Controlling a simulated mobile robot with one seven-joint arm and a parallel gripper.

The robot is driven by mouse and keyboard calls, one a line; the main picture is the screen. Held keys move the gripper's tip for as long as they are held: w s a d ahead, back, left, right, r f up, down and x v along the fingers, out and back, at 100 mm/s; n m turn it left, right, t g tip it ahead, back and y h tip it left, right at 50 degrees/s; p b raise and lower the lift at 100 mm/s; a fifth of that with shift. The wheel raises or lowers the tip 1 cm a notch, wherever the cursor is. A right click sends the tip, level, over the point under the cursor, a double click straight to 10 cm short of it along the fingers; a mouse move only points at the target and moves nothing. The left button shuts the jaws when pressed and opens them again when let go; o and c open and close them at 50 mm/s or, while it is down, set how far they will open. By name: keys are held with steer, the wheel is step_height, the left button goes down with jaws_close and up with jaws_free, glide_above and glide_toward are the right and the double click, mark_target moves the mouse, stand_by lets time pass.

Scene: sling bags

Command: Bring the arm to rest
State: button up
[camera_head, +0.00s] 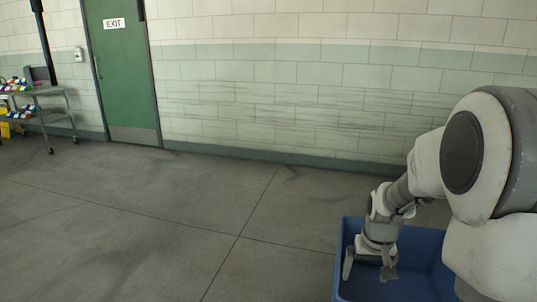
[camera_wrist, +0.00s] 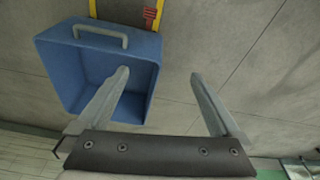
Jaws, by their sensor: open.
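My gripper (camera_head: 368,268) is in the lower right of the head view, pointing down, with the blue bin behind and around it in the picture. Its two fingers are spread apart in the wrist view (camera_wrist: 160,75), with nothing between them but bare floor and part of the bin. My arm reaches in from the right edge of the head view, bent at the elbow.
The blue bin (camera_head: 350,235) also shows in the wrist view (camera_wrist: 60,70), with a grey handle. A cart (camera_head: 45,92) with colourful items stands far left near a green door (camera_head: 122,70). The middle floor is clear.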

steer(key=s+a+r+n+t, duration=0.1)
steer(key=s+a+r+t, duration=0.1)
steer(key=s+a+r, duration=0.5)
steer(key=s+a+r+n+t, duration=0.1)
steer(key=s+a+r, duration=0.1)
steer(key=s+r, duration=0.95)
step_height(320, 180, up, 18)
steer(key=s+p, duration=0.2)
steer(key=p, duration=1.7)
steer(key=shift+s+f+y+p, duration=0.2)
steer(key=shift+s+y+p, duration=0.1)
steer(key=shift+s+p, duration=0.1)
steer(key=shift+m, duration=0.3)
